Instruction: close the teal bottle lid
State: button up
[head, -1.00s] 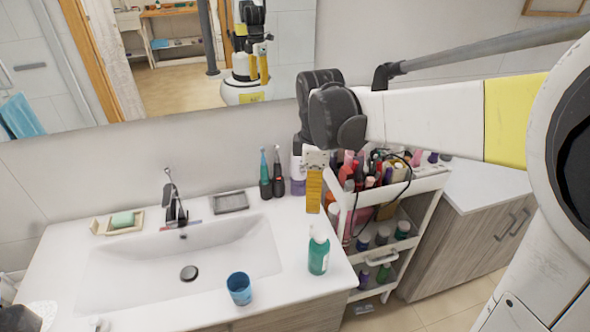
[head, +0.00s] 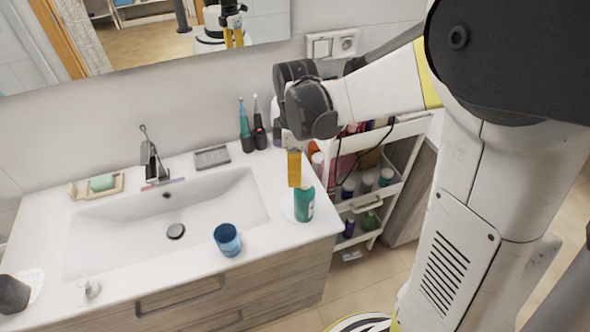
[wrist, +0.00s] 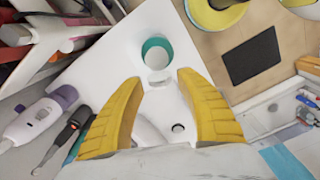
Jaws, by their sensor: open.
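The teal bottle (head: 304,205) stands upright on the counter's right front corner, right of the sink. In the wrist view it shows from above as a teal ring around a white top (wrist: 157,51). A small pale piece (wrist: 158,77), which looks like its lid, sticks out from the top toward my fingers; its exact angle is unclear. My gripper (head: 294,168) points down just above and beside the bottle, its yellow fingers partly overlapping the bottle's top in the head view. In the wrist view the fingers are spread apart with nothing held between them.
A blue cup (head: 227,239) stands on the counter's front edge, left of the bottle. Electric toothbrushes (head: 246,130) stand behind, near the wall. A white cart (head: 408,131) full of cosmetics is close on the right. The sink basin (head: 215,203) is empty.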

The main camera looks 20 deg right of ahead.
aim_at(310, 182)
grip_shut()
jog(key=shift+d, duration=0.1)
jog(key=shift+s+d+f+t+y+b, duration=0.15)
jog(key=shift+d+t+y+b, duration=0.1)
jog(key=shift+y, duration=0.35)
jog(key=shift+s+d+r+t+y+b, duration=0.15)
jog(key=shift+d+t+y, duration=0.1)
jog(key=shift+y, duration=0.35)
jog(key=y+b, duration=0.1)
jog(key=d+t+y+b, duration=0.1)
jog(key=y, duration=0.1)
jog(key=shift+s+f+b, duration=0.2)
jog(key=shift+f+b, duration=0.1)
jog(key=shift+f, duration=0.1)
jog(key=t+y+b, duration=0.1)
jog(key=y+b, duration=0.1)
jog(key=d+f+t+y+b, duration=0.1)
jog(key=y+b, duration=0.1)
jog(key=b, duration=0.1)
jog(key=shift+s+d, duration=0.15)
jog(key=shift+s, duration=0.05)
jog(key=y+b, duration=0.1)
jog(key=b, duration=0.1)
jog(key=t+y+b, duration=0.1)
jog(key=shift+d+f+y+b, duration=0.2)
jog(key=shift+y+b, duration=0.1)
jog(key=shift+b, duration=0.05)
jog(key=shift+y+b, duration=0.3)
jog(key=shift+b, duration=0.1)
jog(key=shift+s+r, duration=0.1)
